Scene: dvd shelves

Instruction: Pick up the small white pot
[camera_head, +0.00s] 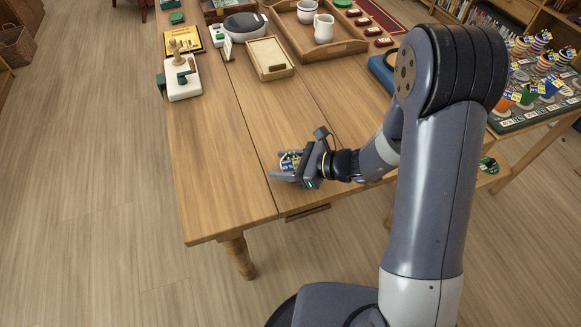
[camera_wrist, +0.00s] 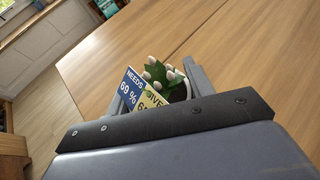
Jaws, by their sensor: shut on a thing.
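The small white pot (camera_wrist: 187,87) is between the fingers of my gripper (camera_wrist: 158,92) in the wrist view. It holds a green plant with white buds (camera_wrist: 156,74) and has a blue tag (camera_wrist: 130,92) and a yellow tag (camera_wrist: 151,101) in front. Most of the pot is hidden by the tags and my gripper. In the head view, my gripper (camera_head: 286,169) is shut on the pot (camera_head: 290,160) near the table's front end. I cannot tell whether the pot is touching the table or just above it.
The wooden table (camera_head: 220,160) is clear around my gripper and to its left. A shallow wooden box (camera_head: 269,57), a tray (camera_head: 343,47) with white cups and a white base with a green piece (camera_head: 182,80) stand farther back. A rack of colourful cones (camera_head: 540,85) is at right.

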